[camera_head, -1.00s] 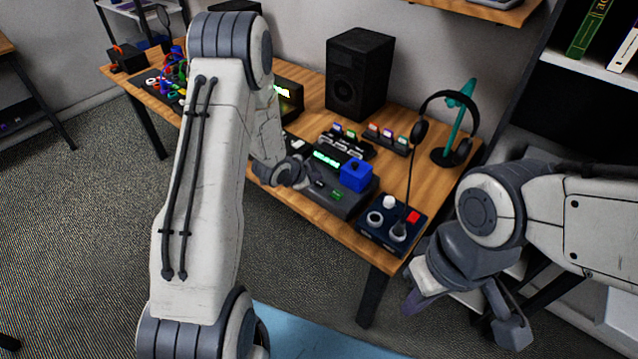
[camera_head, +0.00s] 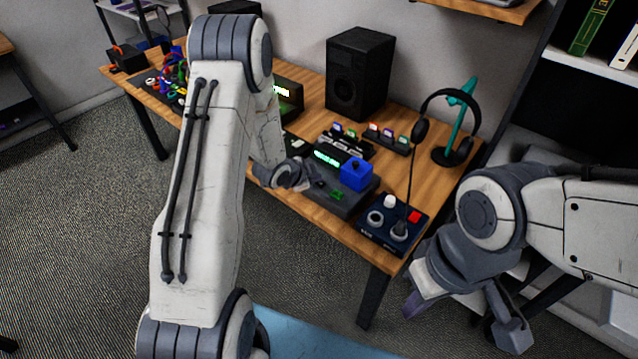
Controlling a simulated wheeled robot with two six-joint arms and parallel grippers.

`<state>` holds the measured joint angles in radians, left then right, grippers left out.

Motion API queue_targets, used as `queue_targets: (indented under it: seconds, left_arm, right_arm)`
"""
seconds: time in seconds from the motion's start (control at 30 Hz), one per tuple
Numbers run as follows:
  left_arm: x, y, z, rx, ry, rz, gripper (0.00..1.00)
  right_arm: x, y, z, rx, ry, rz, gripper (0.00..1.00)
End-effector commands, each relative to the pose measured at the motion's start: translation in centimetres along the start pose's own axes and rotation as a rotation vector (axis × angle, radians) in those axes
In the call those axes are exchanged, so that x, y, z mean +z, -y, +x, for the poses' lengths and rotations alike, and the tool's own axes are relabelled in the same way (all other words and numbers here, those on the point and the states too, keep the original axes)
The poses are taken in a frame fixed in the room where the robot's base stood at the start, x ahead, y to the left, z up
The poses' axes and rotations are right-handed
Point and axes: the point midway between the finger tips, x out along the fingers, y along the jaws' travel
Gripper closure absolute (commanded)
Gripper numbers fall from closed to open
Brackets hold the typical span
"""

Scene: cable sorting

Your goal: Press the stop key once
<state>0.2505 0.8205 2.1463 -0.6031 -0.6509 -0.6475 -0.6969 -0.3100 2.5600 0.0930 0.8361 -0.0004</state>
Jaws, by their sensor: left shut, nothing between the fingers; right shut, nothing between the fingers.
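A dark device (camera_head: 350,203) with a lit green display (camera_head: 327,158) and a blue block (camera_head: 356,174) on top stands near the table's front edge. A small green key (camera_head: 336,196) shows on its front part; its lettering is too small to read, so I cannot tell which key is stop. My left gripper (camera_head: 314,185) is shut and empty, at the device's front left, over where a dark key sits. Its tip hides that key, and I cannot tell whether it touches. My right gripper (camera_head: 413,304) is shut and empty, off the table's right front corner.
A dark box (camera_head: 378,236) with a white knob, a red button and a plugged cable stands right of the device. Behind are small colored-key strips (camera_head: 388,139), a black speaker (camera_head: 358,75) and headphones on a teal stand (camera_head: 463,120). Colored cables (camera_head: 170,75) lie far left.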

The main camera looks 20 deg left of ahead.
Motion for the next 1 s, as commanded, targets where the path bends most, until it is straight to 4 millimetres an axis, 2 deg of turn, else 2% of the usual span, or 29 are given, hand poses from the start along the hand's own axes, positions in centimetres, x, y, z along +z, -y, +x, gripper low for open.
queue_targets:
  seconds: [0.67, 1.0]
  left_arm:
    - [0.3, -0.3, 0.3, 0.001, 0.001, 0.000, 1.00]
    - [-0.5, 0.5, -0.7, 0.000, 0.001, 0.000, 1.00]
  right_arm:
    - [0.0, 0.0, 0.5, 0.000, 0.000, 0.000, 1.00]
    - [0.0, 0.1, -0.7, 0.000, 0.000, 0.000, 1.00]
